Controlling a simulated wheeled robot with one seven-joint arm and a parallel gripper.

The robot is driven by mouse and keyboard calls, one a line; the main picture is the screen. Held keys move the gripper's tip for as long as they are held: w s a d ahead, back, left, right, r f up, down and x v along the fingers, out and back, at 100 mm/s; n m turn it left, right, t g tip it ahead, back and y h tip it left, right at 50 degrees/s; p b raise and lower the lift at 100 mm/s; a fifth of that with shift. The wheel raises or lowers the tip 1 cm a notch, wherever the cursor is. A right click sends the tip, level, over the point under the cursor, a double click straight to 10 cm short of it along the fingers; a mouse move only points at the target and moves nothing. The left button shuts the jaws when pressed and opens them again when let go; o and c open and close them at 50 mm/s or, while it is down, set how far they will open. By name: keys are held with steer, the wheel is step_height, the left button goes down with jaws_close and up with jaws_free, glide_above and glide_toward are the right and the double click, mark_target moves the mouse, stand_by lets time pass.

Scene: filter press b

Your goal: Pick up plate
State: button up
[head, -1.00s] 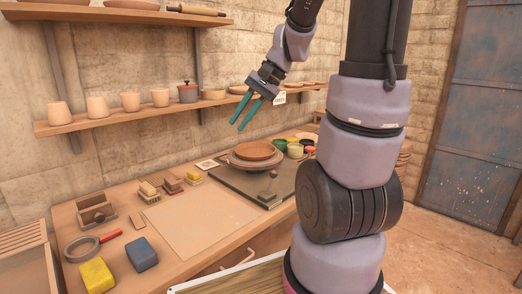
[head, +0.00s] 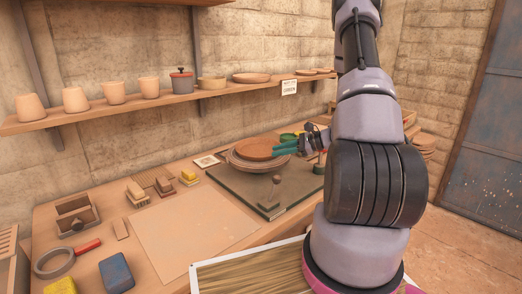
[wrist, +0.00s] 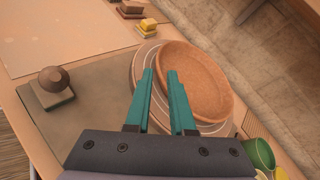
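The plate (head: 258,149) is a round terracotta dish with a raised rim. It lies on top of paler, wider round discs (head: 243,163) on a dark board. In the wrist view the plate (wrist: 200,85) is at upper centre-right, with the disc edge (wrist: 138,72) showing to its left. My gripper (head: 281,149) has teal fingers and is at the plate's right edge in the head view. In the wrist view my gripper (wrist: 160,74) is open, with a narrow gap. One finger overlaps the plate's inside and the other is outside the near rim. Contact cannot be told.
A small knobbed tool (wrist: 54,82) stands on the dark board (head: 232,186). Green and yellow cups (wrist: 259,155) are close to the gripper. A wall shelf (head: 150,104) with pots runs behind. A bare pale sheet (head: 190,222) lies to the left on the bench.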

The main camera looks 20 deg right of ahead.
steer(key=x, duration=0.9)
steer(key=shift+w+a+f, duration=0.2)
steer(key=shift+f, duration=0.15)
jaws_close()
stand_by(1.0)
